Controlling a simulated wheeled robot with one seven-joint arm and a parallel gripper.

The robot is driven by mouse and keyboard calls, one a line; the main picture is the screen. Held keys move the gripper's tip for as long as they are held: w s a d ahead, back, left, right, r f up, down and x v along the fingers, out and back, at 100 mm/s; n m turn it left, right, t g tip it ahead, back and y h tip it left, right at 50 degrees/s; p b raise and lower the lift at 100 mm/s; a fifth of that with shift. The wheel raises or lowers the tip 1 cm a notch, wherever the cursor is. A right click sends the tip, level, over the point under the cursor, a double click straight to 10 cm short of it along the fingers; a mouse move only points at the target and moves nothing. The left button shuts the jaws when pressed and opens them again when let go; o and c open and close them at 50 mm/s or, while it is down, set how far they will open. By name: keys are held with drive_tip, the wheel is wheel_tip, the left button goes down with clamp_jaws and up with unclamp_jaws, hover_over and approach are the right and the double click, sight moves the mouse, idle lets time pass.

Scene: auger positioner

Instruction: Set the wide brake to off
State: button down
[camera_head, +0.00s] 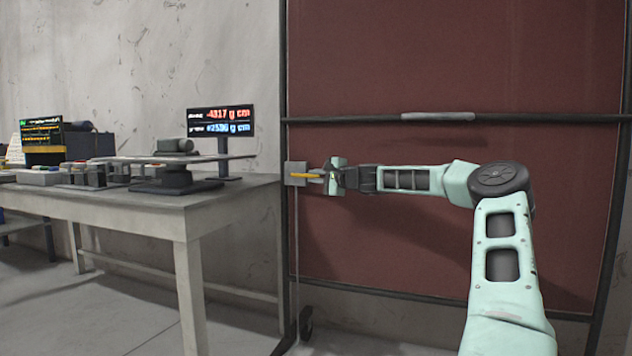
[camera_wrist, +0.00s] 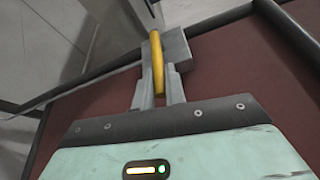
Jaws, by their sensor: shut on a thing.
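A grey box (camera_head: 294,170) with a yellow lever (camera_head: 304,176) is mounted at the left edge of the dark red panel. It appears to be the brake, but I see no label on it. In the wrist view the yellow lever (camera_wrist: 157,58) stands in front of the grey box (camera_wrist: 178,50). My gripper (camera_head: 324,175) reaches it from the right. In the wrist view my gripper (camera_wrist: 159,88) has its fingers on both sides of the lever's near end, shut on it. The fingers hide part of the lever.
A table (camera_head: 190,215) stands to the left, close to the box. It bears a balance-like plate (camera_head: 175,159), a lit display (camera_head: 220,121) and several small blocks. A dark bar (camera_head: 530,118) crosses the red panel (camera_head: 450,60). The floor in front of the panel looks clear.

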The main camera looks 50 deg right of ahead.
drive_tip(key=shift+a, duration=0.15)
drive_tip(key=c, duration=1.5)
unclamp_jaws()
drive_tip(key=shift+w, duration=0.1)
drive_tip(key=shift+o, duration=0.2)
drive_tip(key=shift+s, duration=0.3)
drive_tip(key=s+r+b, duration=0.1)
drive_tip(key=s+b, duration=1.5)
drive_tip(key=b, duration=0.2)
drive_tip(key=shift+s+b, duration=0.4)
